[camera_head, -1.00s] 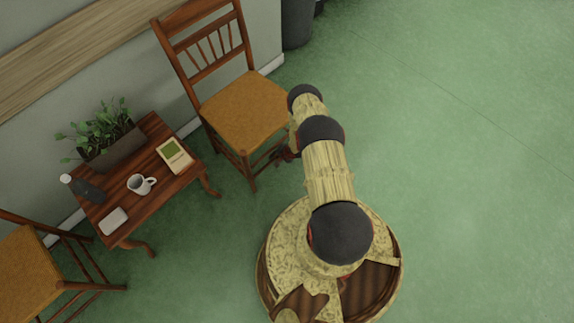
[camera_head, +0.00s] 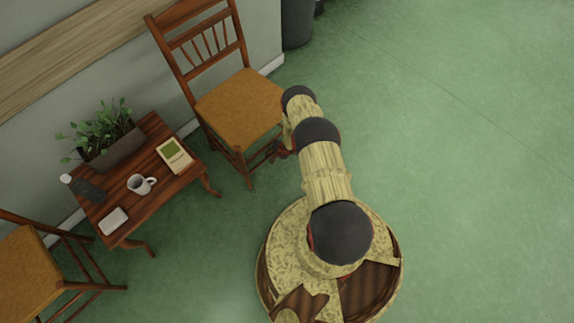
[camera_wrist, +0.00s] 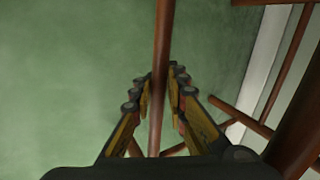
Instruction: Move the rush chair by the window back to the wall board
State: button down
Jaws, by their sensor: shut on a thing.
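The rush chair (camera_head: 240,108) has a reddish-brown wooden frame, a spindled back and an orange-brown woven seat. It stands upright on the green floor, its back near the wall. The wall board (camera_head: 75,55) is a pale wooden strip along the grey wall, behind and left of the chair. My gripper (camera_head: 281,150) is low at the chair's right side, partly hidden by my arm. In the wrist view my gripper (camera_wrist: 158,85) is shut on a slim round wooden bar of the chair (camera_wrist: 163,40). I cannot tell whether this bar is a leg or a rung.
A small wooden table (camera_head: 160,190) left of the chair bears a plant (camera_head: 103,135), mug (camera_head: 140,184), dark bottle (camera_head: 85,188), pale box (camera_head: 113,221) and book (camera_head: 175,155). A second rush chair (camera_head: 25,275) stands lower left. A dark bin (camera_head: 297,22) stands behind. The right floor is clear.

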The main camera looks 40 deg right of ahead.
jog(key=w+a, duration=0.1)
jog(key=w, duration=0.7)
jog(key=shift+a+r, duration=0.2)
dwell(0.5)
dwell(0.3)
jog(key=shift+w+a, duration=0.25)
jog(key=shift+w, duration=0.7)
jog(key=shift+w+a, duration=0.2)
jog(key=shift+w, duration=0.7)
jog(key=c, duration=2.2)
grip_release()
jog(key=o, duration=0.9)
jog(key=shift+s+a+f, duration=0.1)
jog(key=shift+s+f, duration=0.1)
jog(key=shift+s, duration=0.1)
jog(key=shift+o, duration=0.3)
